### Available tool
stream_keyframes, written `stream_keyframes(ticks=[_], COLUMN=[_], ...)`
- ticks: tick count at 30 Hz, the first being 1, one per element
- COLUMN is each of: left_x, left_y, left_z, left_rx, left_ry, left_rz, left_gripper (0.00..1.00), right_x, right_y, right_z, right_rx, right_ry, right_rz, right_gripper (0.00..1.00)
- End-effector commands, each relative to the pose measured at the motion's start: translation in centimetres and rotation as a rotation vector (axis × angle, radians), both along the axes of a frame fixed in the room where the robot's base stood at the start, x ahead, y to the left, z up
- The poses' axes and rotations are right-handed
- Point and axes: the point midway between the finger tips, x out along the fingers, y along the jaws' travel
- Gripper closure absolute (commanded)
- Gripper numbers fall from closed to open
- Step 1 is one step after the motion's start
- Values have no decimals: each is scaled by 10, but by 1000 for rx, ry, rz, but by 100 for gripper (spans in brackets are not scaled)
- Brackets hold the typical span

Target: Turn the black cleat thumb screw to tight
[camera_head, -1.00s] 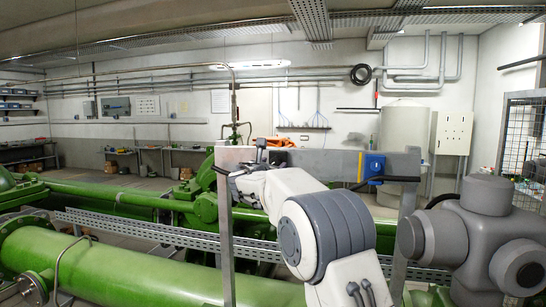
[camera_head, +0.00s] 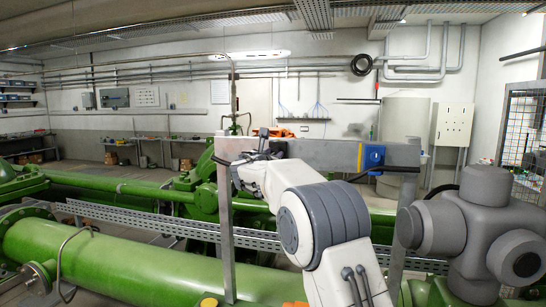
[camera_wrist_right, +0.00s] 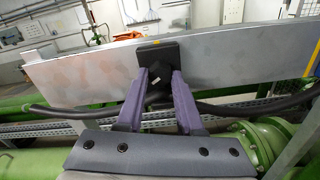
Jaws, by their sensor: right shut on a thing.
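The black cleat (camera_wrist_right: 158,52) is a square block on the face of a grey metal plate (camera_wrist_right: 85,68). Its dark thumb screw (camera_wrist_right: 158,97) sits in front of the block, between the purple fingers of my right gripper (camera_wrist_right: 159,90). The gripper is shut on the screw, and the fingers hide its sides. A black cable (camera_wrist_right: 80,112) passes the cleat to left and right. In the head view, my white and grey right arm hides the cleat and screw in front of the plate (camera_head: 330,153). My left gripper is not in view.
Two upright posts (camera_head: 225,235) carry the plate. A blue block (camera_head: 371,158) with a yellow stripe sits near its right end. A large green pipe (camera_head: 120,262) and a perforated cable tray (camera_head: 150,225) run below. An orange object (camera_head: 285,133) shows behind the plate.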

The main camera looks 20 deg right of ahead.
Motion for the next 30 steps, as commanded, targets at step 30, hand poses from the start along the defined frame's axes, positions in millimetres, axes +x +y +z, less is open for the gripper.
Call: stream_keyframes(ticks=[30], left_x=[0], left_y=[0], left_z=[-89], left_rx=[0], left_ry=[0], left_rz=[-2], left_gripper=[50], right_x=[0], right_y=[1], right_z=[-2], right_rx=[732], right_ry=[-496], right_rz=[1], right_gripper=[100])
